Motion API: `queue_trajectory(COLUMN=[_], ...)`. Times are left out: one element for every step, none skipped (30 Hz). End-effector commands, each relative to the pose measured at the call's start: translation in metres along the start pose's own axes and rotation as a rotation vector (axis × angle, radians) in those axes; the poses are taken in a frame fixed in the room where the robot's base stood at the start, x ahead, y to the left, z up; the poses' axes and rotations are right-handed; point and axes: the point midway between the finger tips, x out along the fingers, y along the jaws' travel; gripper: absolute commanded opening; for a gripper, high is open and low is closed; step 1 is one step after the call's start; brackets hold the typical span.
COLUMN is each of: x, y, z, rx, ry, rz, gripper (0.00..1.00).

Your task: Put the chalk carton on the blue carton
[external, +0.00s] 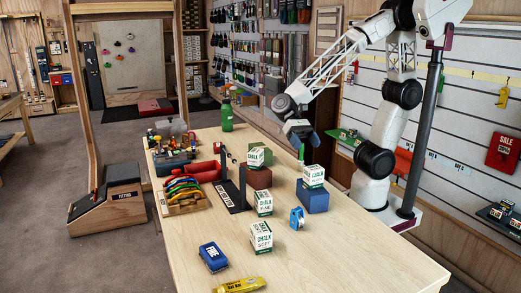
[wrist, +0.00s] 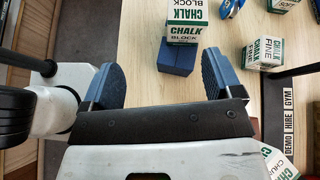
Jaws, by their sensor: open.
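The blue carton (external: 312,201) stands at the right side of the table. A white and green chalk carton (external: 314,176), marked "BLOCK", sits on top of it. In the wrist view the chalk carton (wrist: 186,22) is above the blue carton (wrist: 177,60), beyond my fingertips. Another chalk carton (external: 263,203), marked "FINE", stands on the table and also shows in the wrist view (wrist: 263,54). A chalk carton (external: 261,236) marked "SOFT" stands nearer the front. My gripper (external: 300,138) is raised behind the blue carton; its blue fingers (wrist: 161,80) are apart and empty.
A black sign stand (external: 232,195), a rack of coloured gear (external: 184,194) and a green bottle (external: 227,116) stand left. A blue roll (external: 297,218) lies nearby. The front right tabletop is clear.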

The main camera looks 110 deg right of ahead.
Motion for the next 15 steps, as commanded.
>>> queue_trajectory(x=[0.0, 0.0, -0.001, -0.002, -0.003, -0.005, -0.007, -0.009, -0.012, -0.015, -0.018, -0.022, -0.025, -0.029, -0.034], y=[0.011, 0.017, 0.027, 0.035, 0.042, 0.052, 0.06, 0.067, 0.077, 0.083, 0.09, 0.098, 0.104, 0.11, 0.117], z=[0.004, 0.006, 0.007, 0.008, 0.008, 0.009, 0.009, 0.01, 0.01, 0.009, 0.009, 0.009, 0.009, 0.009, 0.009], rx=[-0.057, -0.098, -0.155, -0.201, -0.25, -0.317, -0.37, -0.422, -0.492, -0.544, -0.597, -0.668, -0.721, -0.774, -0.844], ry=[0.046, 0.079, 0.125, 0.161, 0.199, 0.25, 0.289, 0.326, 0.378, 0.415, 0.453, 0.502, 0.538, 0.576, 0.622], rz=[0.02, 0.035, 0.059, 0.078, 0.097, 0.125, 0.146, 0.17, 0.2, 0.224, 0.248, 0.282, 0.308, 0.334, 0.371], gripper=[0.85, 0.85, 0.85, 0.85, 0.85, 0.85, 0.85, 0.85, 0.85, 0.85, 0.85, 0.85, 0.85, 0.85, 0.85])
